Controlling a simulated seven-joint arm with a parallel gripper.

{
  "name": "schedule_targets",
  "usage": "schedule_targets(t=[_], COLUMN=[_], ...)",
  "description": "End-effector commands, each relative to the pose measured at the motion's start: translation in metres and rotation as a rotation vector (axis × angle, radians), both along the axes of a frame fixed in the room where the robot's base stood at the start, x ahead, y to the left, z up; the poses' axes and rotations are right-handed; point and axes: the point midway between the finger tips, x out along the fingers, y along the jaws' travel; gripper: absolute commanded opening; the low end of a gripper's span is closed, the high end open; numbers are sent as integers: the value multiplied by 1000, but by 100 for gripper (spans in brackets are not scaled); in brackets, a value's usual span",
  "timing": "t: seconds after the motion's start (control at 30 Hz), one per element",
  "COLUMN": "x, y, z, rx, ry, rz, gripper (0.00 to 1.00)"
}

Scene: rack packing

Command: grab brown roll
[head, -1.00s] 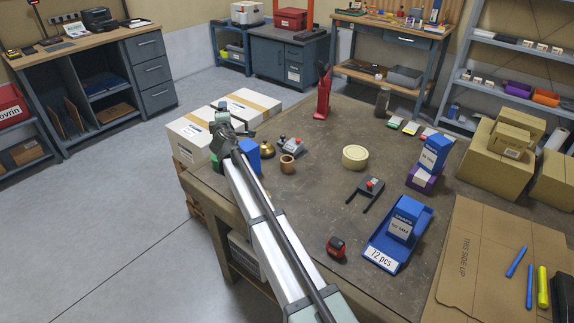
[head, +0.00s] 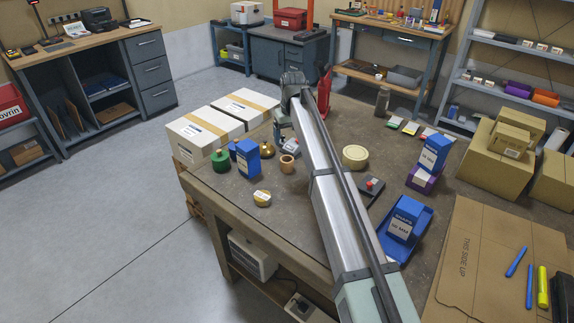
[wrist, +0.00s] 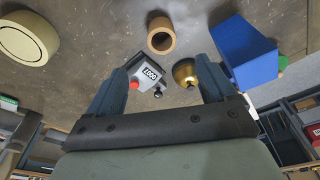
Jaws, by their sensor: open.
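The brown roll (head: 287,164) is a short ring standing on the workbench (head: 225,190), left of my arm in the head view. In the wrist view the brown roll (wrist: 161,35) is near the top middle, ahead of and apart from the fingers. My gripper (wrist: 158,72) is open, with nothing held between its fingers. In the head view my gripper (head: 282,120) is at the far side of the bench, beyond the brown roll, and partly hard to make out.
A grey device with a red button (wrist: 143,75) and a brass bell-shaped piece (wrist: 184,71) lie close to the fingers. A blue box (wrist: 243,52) is right of the roll, a cream tape roll (wrist: 28,40) left. A red upright tool (head: 324,95) stands beside my arm.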

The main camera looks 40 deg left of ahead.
Motion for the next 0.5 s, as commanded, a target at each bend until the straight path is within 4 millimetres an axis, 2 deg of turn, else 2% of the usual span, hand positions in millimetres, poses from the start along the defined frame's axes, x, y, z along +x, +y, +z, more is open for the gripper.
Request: schedule_targets(t=[0.23, 0.5], x=[0, 3], y=[0, 6], z=[-14, -58], rx=[-5, -5], ry=[19, 18], rz=[-5, -3], gripper=[84, 84])
